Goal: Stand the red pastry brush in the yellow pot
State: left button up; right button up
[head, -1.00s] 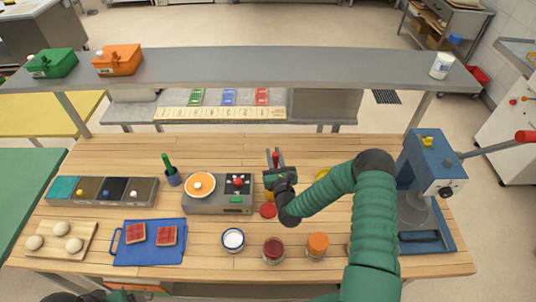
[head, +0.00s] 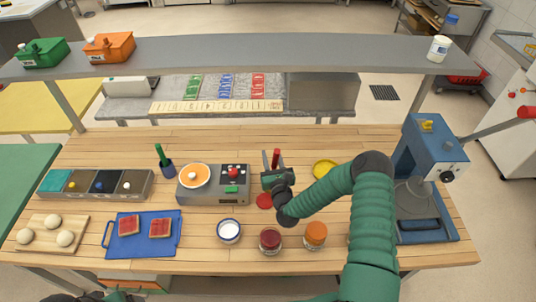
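My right gripper (head: 272,165) is over the middle of the wooden bench, right of the grey scale. A thin upright red handle (head: 276,157), which looks like the red pastry brush, shows at its fingers. Its lower part is hidden behind the gripper, and I cannot tell whether the fingers grip it. A round yellow thing (head: 324,168) lies on the bench behind my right forearm, partly covered by it; I cannot tell whether it is the yellow pot. A flat red disc (head: 264,201) lies just below the gripper.
A dark pot holding a green brush (head: 166,165) stands left of the scale (head: 212,197). A white bowl (head: 229,231) and red and orange jars (head: 315,234) stand in front. A blue machine (head: 432,160) is at right. A raised shelf (head: 330,55) spans the back.

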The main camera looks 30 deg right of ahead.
jog(key=shift+o, duration=1.1)
jog(key=shift+w+d+f, duration=0.1)
jog(key=shift+w+f, duration=0.05)
jog(key=shift+w, duration=0.3)
jog(key=shift+w+f, duration=0.1)
jog(key=shift+w, duration=0.2)
pick_arm(q)
jog(key=b+x, duration=0.2)
jog(key=a+b+x, duration=0.1)
jog(key=b+x, duration=0.1)
jog(key=shift+f, duration=0.4)
pick_arm(e)
jog(key=v, duration=1.1)
jog(key=a+v, duration=0.1)
jog(key=v, duration=0.5)
jog(key=shift+a+r, duration=0.2)
jog(key=shift+r, duration=0.2)
pick_arm(q)
jog(key=shift+s+d+r, duration=0.1)
jog(key=shift+s+d, duration=0.05)
jog(key=shift+d, duration=0.25)
pick_arm(e)
jog(key=shift+d+f, duration=0.1)
jog(key=shift+d, duration=0.25)
